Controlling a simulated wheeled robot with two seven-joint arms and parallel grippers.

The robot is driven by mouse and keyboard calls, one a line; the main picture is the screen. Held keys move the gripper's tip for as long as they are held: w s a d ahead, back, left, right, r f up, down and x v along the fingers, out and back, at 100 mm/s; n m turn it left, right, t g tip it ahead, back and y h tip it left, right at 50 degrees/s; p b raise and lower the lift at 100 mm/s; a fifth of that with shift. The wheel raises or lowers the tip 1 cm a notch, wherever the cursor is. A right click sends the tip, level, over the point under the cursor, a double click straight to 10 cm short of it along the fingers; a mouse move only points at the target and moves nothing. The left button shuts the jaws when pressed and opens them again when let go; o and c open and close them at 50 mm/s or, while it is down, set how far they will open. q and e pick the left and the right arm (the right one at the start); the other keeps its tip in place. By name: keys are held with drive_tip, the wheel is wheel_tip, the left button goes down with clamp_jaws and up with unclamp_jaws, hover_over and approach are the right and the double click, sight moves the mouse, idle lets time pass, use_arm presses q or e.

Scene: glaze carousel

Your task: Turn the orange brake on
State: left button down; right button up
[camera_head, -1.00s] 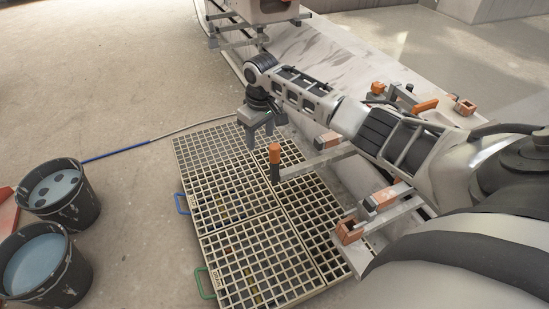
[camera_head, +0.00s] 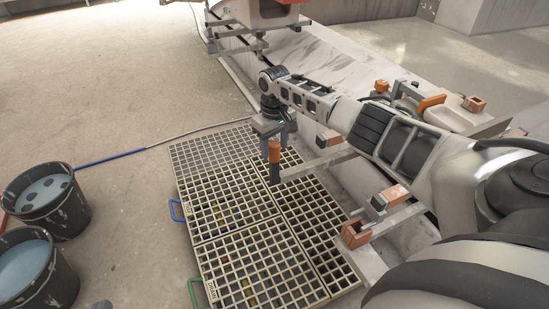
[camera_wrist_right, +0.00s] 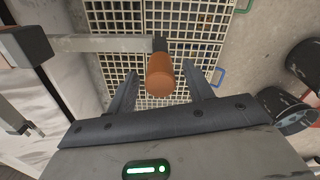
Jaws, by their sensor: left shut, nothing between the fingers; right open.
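The orange brake handle (camera_head: 274,150) is an upright orange grip on a dark lower part, at the end of a grey bar above the floor grating. My right gripper (camera_head: 272,132) is open, pointing down at the top of this handle. In the right wrist view the orange grip (camera_wrist_right: 160,76) lies between the two spread fingers, one on each side, with gaps visible. I cannot tell how deep it sits between them or whether anything touches. My left gripper is not in view.
Floor grating (camera_head: 240,228) lies under the handle. A grey bar with orange-brown end blocks (camera_head: 355,233) stands nearer, close under my right arm. An orange lever (camera_head: 431,103) lies behind the arm. Two buckets (camera_head: 62,222) stand at the left; the floor between is free.

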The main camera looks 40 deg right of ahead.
use_arm(q)
drive_tip(key=shift+d+r+n+b, duration=0.15)
drive_tip(key=shift+n+b, duration=0.15)
drive_tip(key=shift+b, duration=0.1)
use_arm(e)
drive_tip(key=shift+f, duration=1.35)
clamp_jaws()
drive_tip(key=shift+w+f+b, duration=0.1)
drive_tip(key=shift+w+b, duration=0.05)
drive_tip(key=shift+b, duration=0.2)
drive_tip(key=b, duration=0.2)
drive_tip(key=w+g+b, duration=0.1)
drive_tip(key=b, duration=0.2)
drive_tip(key=shift+w+d+f, duration=0.1)
drive_tip(key=shift+w+d, duration=0.05)
drive_tip(key=shift+d, duration=0.1)
drive_tip(key=shift+r, duration=0.2)
use_arm(q)
drive_tip(key=r+t, duration=0.1)
drive_tip(key=w+r+t+h, duration=0.1)
drive_tip(key=r, duration=0.1)
drive_tip(key=w+r+t+h, duration=0.1)
drive_tip(key=shift+d+r, duration=0.15)
use_arm(e)
unclamp_jaws()
